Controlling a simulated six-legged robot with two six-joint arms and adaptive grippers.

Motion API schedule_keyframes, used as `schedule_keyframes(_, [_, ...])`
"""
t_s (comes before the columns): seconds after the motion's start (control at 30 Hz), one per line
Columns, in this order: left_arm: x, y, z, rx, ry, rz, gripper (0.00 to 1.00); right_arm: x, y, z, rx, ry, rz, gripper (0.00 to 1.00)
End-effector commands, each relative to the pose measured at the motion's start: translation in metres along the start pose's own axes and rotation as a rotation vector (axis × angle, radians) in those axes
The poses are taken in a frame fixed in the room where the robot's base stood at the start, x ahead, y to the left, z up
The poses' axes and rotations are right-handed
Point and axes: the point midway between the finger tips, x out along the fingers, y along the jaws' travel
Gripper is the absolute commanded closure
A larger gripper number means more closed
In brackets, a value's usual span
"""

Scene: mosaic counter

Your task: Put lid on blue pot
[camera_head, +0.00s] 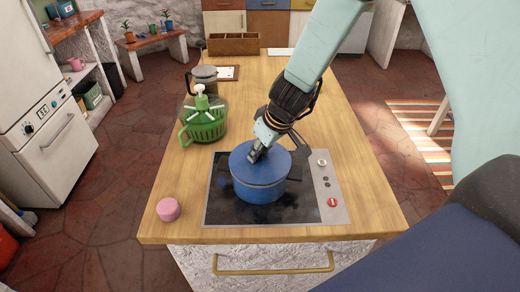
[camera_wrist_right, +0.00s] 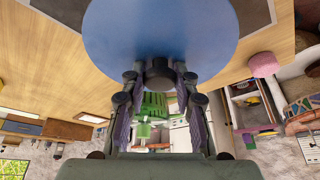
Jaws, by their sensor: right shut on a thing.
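The blue pot (camera_head: 260,190) stands on the black cooktop (camera_head: 226,203), with a dark handle on its right side. The round blue lid (camera_head: 272,160) is over the pot's top and looks level with its rim; I cannot tell whether it rests fully on it. My right gripper (camera_head: 256,153) is shut on the lid's dark knob from above. In the right wrist view the lid (camera_wrist_right: 160,35) shows as a large blue disc, and the fingertips of my right gripper (camera_wrist_right: 160,74) close on the knob. My left gripper is not in view.
A pink round object (camera_head: 168,209) sits at the front left. A wooden box (camera_head: 233,43) is at the far end. The wooden counter (camera_head: 350,130) is clear on the right.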

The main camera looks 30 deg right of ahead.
Motion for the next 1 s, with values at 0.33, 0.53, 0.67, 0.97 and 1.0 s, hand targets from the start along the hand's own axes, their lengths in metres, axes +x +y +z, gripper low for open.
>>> schedule_keyframes(0.33, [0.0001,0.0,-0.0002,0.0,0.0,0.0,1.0,0.0012,0.0008,-0.0009,0.0,0.0,0.001,1.0])
schedule_keyframes(0.53, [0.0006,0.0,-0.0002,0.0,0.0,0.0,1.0,0.0045,0.0022,-0.0022,0.0,0.0,0.0,1.0])
schedule_keyframes(0.67, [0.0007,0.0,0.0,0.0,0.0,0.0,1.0,0.0051,0.0026,-0.0027,0.0,0.0,0.0,1.0])
schedule_keyframes(0.97, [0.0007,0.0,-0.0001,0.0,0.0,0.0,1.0,0.005,0.0027,-0.0029,0.0,0.0,0.0,1.0])
schedule_keyframes(1.0, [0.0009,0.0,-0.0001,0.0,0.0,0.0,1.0,0.0051,0.0026,-0.0027,0.0,0.0,0.0,1.0])
